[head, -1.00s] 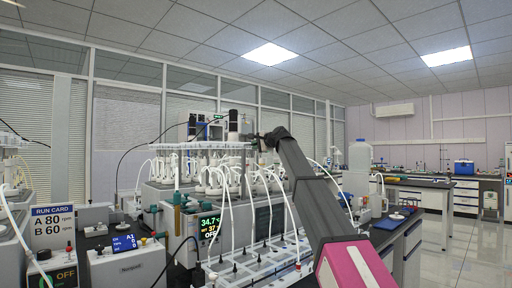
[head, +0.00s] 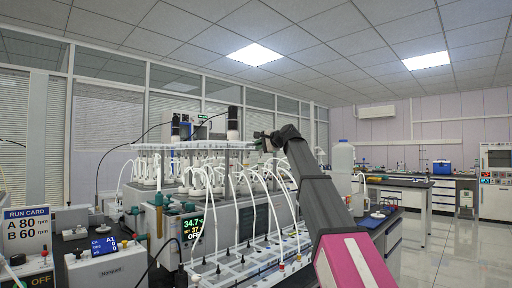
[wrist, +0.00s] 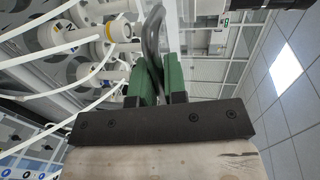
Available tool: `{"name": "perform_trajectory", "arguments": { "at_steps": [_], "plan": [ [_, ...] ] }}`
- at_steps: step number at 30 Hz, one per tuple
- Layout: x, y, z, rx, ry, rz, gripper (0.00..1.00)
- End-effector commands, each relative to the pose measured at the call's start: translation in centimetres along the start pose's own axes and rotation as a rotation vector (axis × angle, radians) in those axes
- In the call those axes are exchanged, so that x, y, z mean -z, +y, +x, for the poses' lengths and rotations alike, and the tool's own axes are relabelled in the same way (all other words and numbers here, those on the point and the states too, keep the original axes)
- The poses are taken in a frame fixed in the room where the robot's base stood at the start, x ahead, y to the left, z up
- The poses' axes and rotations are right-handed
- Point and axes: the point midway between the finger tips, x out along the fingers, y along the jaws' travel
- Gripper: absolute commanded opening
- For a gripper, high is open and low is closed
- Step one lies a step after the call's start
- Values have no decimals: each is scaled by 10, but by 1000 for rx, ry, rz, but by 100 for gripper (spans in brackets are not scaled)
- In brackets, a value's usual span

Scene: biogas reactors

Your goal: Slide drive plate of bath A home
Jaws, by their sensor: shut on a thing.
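The drive plate of bath A (head: 205,146) appears to be the thin pale plate over the rows of white-capped bottles in the head view. My gripper (head: 264,141) is at the plate's right end, at about plate height. In the wrist view my gripper (wrist: 161,84) has its green fingers shut on a grey curved bar (wrist: 153,38), which may be a handle. Its join to the plate is not clear. White-capped bottles (wrist: 103,30) show left of the fingers.
White tubes (head: 255,215) arch from the bottles to a front rack (head: 250,262). A display (head: 193,230) reads 34.7. A run card (head: 27,228) and control box (head: 95,262) stand left. A white jug (head: 343,170) stands right of my arm. Open floor (head: 430,255) lies far right.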

Motion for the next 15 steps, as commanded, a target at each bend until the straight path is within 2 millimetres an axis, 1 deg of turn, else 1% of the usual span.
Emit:
{"name": "perform_trajectory", "arguments": {
  "at_steps": [1, 4, 5, 6, 7, 15],
  "plan": [
    [-1, 3, -4, -5, 0, -1, 0],
    [-1, 3, -4, -5, 0, -1, 0],
    [-1, 4, -4, -5, 0, -1, 16],
    [-1, 4, -4, -5, 0, -1, 29],
    [-1, 4, -4, -5, 0, -1, 37],
    [-1, 2, -3, -3, 0, 0, 37]
  ]
}}
